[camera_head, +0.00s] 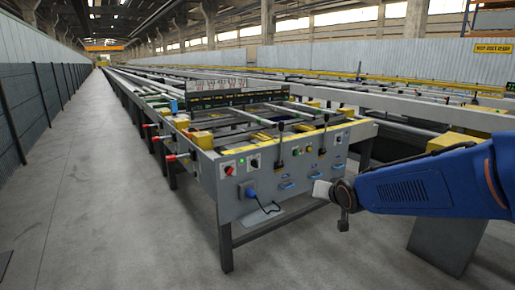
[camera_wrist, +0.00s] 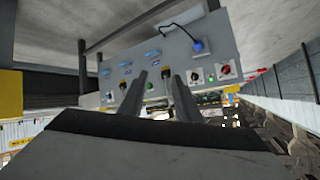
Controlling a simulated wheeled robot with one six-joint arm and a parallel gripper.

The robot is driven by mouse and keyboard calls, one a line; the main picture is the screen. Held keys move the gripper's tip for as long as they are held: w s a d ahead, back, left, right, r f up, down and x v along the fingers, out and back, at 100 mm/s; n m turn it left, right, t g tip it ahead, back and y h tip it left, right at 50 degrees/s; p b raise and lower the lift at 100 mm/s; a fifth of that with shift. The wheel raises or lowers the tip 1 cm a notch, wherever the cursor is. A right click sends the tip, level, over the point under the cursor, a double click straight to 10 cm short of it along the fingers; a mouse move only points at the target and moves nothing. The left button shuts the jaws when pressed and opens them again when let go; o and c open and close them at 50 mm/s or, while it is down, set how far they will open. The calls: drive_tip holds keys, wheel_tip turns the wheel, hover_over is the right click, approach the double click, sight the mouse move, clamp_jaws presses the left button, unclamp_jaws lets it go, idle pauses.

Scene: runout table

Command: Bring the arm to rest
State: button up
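My arm (camera_head: 425,187) reaches in from the right in the head view, its blue link roughly level. Its wrist end is in front of the right part of the runout table's end panel (camera_head: 232,210). In the wrist view, which sees the scene upside down, my gripper (camera_wrist: 159,74) shows two dark fingers with a clear gap between them. Nothing is held there. Beyond the fingers is the grey end panel (camera_wrist: 150,52) with its knobs and blue handles. The fingers look apart from the panel, but the exact distance is hard to tell.
The panel carries a red knob (camera_head: 228,170), a blue plug (camera_head: 250,192) with a cable, and several levers. A grey pedestal (camera_head: 440,245) stands below my arm. The concrete aisle (camera_head: 100,200) at left is clear, bounded by a grey wall (camera_head: 35,105).

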drive_tip(key=s+d+f+g, duration=0.1)
drive_tip(key=s+d+g, duration=0.1)
drive_tip(key=s, duration=1)
drive_tip(key=s+d+f+n+g+h, duration=0.1)
drive_tip(key=s+d+g, duration=0.1)
drive_tip(key=s, duration=0.9)
drive_tip(key=s+d+f+n+g, duration=0.1)
drive_tip(key=s+d, duration=0.3)
drive_tip(key=s, duration=0.8)
drive_tip(key=shift+s+d+f+g+h, duration=0.25)
drive_tip(key=shift+f+g, duration=0.2)
drive_tip(key=shift+g, duration=0.25)
